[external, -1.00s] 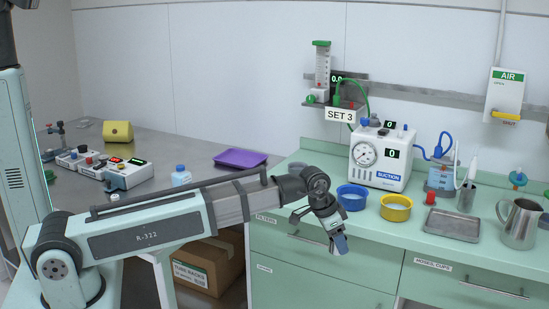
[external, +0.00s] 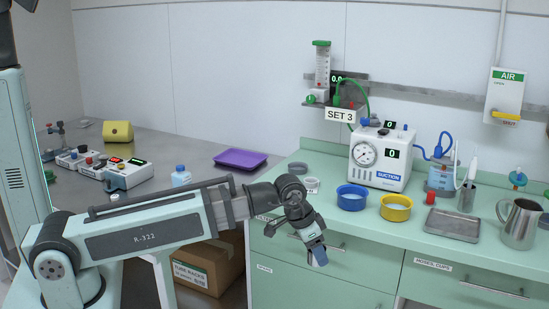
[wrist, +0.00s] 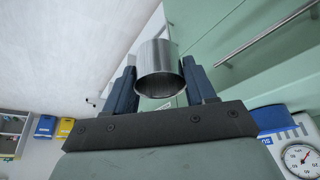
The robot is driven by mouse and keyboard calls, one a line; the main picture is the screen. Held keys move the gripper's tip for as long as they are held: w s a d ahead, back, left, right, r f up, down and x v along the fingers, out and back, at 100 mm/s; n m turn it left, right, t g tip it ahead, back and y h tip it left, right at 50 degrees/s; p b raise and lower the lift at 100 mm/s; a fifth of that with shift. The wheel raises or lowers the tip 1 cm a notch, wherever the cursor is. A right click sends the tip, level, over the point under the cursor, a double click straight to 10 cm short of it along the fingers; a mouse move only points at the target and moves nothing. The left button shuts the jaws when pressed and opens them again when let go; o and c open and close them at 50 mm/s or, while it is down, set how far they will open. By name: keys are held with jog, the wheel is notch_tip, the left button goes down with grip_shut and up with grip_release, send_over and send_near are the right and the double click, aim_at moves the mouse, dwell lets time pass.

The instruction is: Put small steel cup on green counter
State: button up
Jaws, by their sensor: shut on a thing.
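The small steel cup (wrist: 158,72) is between the two dark blue fingers of my gripper (wrist: 160,85) in the wrist view. My gripper is shut on its sides, and the open rim faces the wrist camera. In the external view my gripper (external: 318,256) hangs in front of the drawer fronts, lower than the top of the green counter (external: 400,230) and apart from it. The cup is hard to make out from the fingers there.
The front counter strip is clear. A purple tray (external: 240,159) lies on the steel bench.

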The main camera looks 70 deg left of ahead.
notch_tip(320, 180, up, 13)
jog(key=w+a+n+y, duration=0.25)
jog(key=a+n, duration=0.25)
jog(key=a, duration=2.2)
jog(key=s+a+n+g, duration=0.15)
jog(key=s+a, duration=0.25)
jog(key=a, duration=0.9)
jog(key=s+a+n, duration=0.3)
jog(key=a, duration=0.9)
jog(key=s+a+n+g+y, duration=0.1)
jog(key=s+a+n, duration=0.1)
jog(key=s+a, duration=1)
jog(key=s+a+n+g+y, duration=0.1)
jog(key=s+a+n, duration=0.1)
jog(key=s+a, duration=0.95)
jog(key=s+a+n+g, duration=0.1)
jog(key=s+a+n, duration=0.1)
jog(key=s+a, duration=0.8)
jog(key=s+a+n, duration=0.3)
jog(key=s+a, duration=0.4)
jog(key=s, duration=0.8)
jog(key=shift+m, duration=0.25)
jog(key=f, duration=0.4)
jog(key=shift+w+d+f, duration=0.2)
jog(key=shift+w+f, duration=0.15)
jog(key=shift+f, duration=5.35)
